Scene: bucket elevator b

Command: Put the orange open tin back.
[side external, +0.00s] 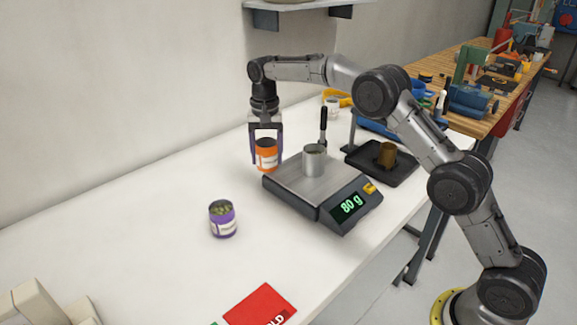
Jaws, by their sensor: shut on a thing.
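The orange open tin (266,156) has a white label and is upright at the back left edge of the scale. My gripper (266,158) points straight down and is shut on the orange tin, with one finger on each side of it. I cannot tell whether the tin's base touches anything. A purple open tin (222,219) with greenish contents stands on the white bench (140,240), in front and to the left. The scale (320,198) reads 80 g and carries a grey metal cup (314,160).
A black tray (375,170) with a brown cup (387,154) lies right of the scale. A dark-handled tool (323,125) stands upright behind the grey cup. A red card (260,306) lies at the front.

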